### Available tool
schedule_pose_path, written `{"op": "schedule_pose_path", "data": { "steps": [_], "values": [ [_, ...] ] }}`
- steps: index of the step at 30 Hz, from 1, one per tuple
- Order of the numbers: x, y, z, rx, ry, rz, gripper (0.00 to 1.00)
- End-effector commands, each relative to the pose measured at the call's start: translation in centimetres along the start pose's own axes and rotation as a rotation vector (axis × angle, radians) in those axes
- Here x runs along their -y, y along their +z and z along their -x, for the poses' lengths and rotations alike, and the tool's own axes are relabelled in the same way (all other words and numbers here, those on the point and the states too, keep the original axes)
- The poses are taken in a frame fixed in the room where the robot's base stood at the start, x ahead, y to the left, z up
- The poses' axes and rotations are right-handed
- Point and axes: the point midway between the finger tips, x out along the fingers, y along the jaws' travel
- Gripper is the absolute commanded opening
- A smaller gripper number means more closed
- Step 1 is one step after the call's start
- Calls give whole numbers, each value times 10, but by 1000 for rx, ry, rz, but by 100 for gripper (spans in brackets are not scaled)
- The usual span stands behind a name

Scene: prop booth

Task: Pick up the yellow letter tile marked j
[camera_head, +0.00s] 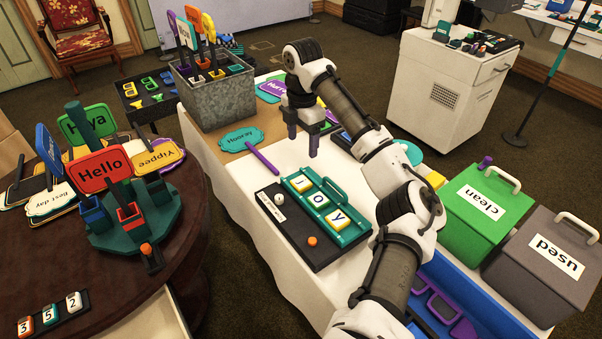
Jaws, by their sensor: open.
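A teal letter holder (345,238) lies on a black board on the white-covered table. It holds a row of light, yellow-edged letter tiles: the first tile (301,184) at the upper left, the "o" tile (319,200) in the middle and the "y" tile (338,219) at the lower right. The first tile's letter is hard to read; its place before "o" and "y" fits a j. My gripper (303,146) is open and empty, pointing down behind the holder, above and apart from the first tile.
A Hooray sign (241,139) with a purple handle lies left of my gripper. A metal bin (218,100) of paddles stands behind it. Green "clean" (487,212) and grey "used" (545,262) boxes stand right. Bare white cloth surrounds the board's left side.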

Motion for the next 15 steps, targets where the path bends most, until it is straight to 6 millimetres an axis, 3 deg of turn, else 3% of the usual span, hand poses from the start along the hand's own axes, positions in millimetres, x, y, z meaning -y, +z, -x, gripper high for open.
{"op": "schedule_pose_path", "data": {
  "steps": [15],
  "values": [
    [-1, -1, -80, -4, 0, 1, 69]
  ]
}}
